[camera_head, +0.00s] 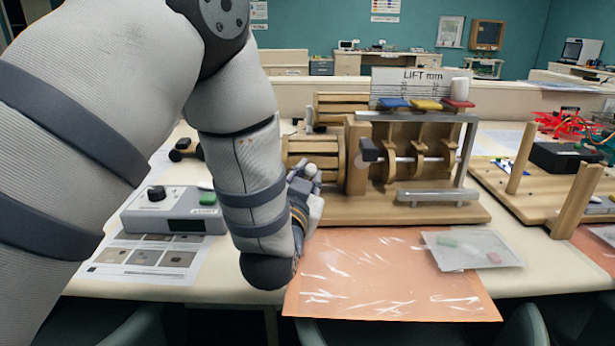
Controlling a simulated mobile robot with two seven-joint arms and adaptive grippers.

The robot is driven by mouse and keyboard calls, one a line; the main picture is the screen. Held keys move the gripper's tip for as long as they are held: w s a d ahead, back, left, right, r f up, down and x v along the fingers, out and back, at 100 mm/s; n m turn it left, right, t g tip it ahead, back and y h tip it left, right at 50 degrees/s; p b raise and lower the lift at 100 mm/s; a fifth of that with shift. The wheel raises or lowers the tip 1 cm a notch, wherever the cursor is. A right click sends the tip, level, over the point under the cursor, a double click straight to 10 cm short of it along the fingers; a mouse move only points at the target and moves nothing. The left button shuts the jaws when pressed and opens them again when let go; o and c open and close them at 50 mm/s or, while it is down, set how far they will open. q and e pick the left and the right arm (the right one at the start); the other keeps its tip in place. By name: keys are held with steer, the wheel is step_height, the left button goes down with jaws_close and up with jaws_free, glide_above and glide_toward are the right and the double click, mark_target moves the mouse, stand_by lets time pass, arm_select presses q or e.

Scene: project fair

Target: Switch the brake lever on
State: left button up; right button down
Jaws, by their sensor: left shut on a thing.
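A wooden cam machine (390,205) stands on the table, with a slatted drum on its left side and a row of cams on a shaft. My left arm comes down from the upper left, and my left gripper (308,185) is at the front left of the machine, beside the drum. It is shut on what looks like the brake lever; a small pale round knob (312,170) shows at its fingertips. The rest of the lever is hidden by the gripper, so its position cannot be told. My right gripper is not in view.
A grey control box (172,210) and a printed sheet (145,258) lie left of my forearm. An orange mat (385,285) and a clear bag (470,249) lie in front of the machine. A pegged wooden board (530,211) stands at the right.

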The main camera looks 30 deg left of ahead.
arm_select(q)
steer(key=shift+w+d+f+m, duration=0.1)
steer(key=shift+d+m, duration=0.1)
steer(key=shift+m, duration=0.6)
jaws_close()
steer(key=o, duration=0.9)
jaws_free()
steer(key=shift+c, duration=0.2)
steer(key=v, duration=0.7)
steer(key=shift+s+d, duration=0.1)
steer(key=shift+s, duration=0.15)
